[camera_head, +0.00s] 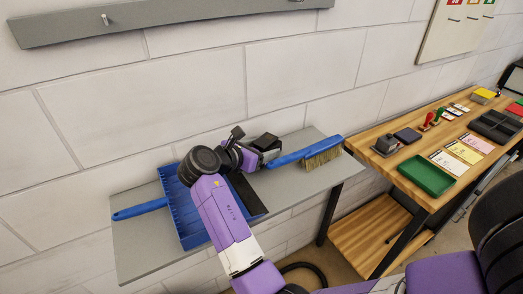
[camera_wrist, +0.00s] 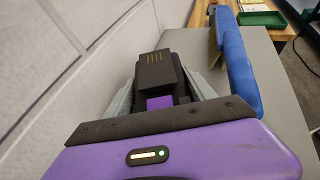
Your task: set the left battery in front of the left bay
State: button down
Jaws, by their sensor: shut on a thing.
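A black battery (camera_wrist: 157,72) with small yellow marks on its top sits between the two grey fingers of my gripper (camera_wrist: 160,88) in the wrist view. The fingers are shut on its sides. In the head view my gripper (camera_head: 258,152) is above the grey shelf (camera_head: 145,245), with the dark battery (camera_head: 267,142) at its tip, beside the blue brush handle. I cannot tell whether the battery touches the shelf. I cannot make out a battery bay or a second battery in either view.
A blue dustpan (camera_head: 172,188) lies on the shelf, partly behind my arm. A blue brush (camera_head: 318,152) lies right of my gripper. The wall is close behind. A wooden bench (camera_head: 406,179) with a green tray (camera_head: 426,176) stands at right, and a dark chair (camera_head: 497,225) in front.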

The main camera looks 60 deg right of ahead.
jog(key=shift+w+d+f, duration=0.1)
jog(key=shift+w+f, duration=0.1)
jog(key=shift+f, duration=0.35)
jog(key=shift+f+p, duration=0.1)
jog(key=shift+p, duration=0.2)
jog(key=c, duration=0.6)
grip_release()
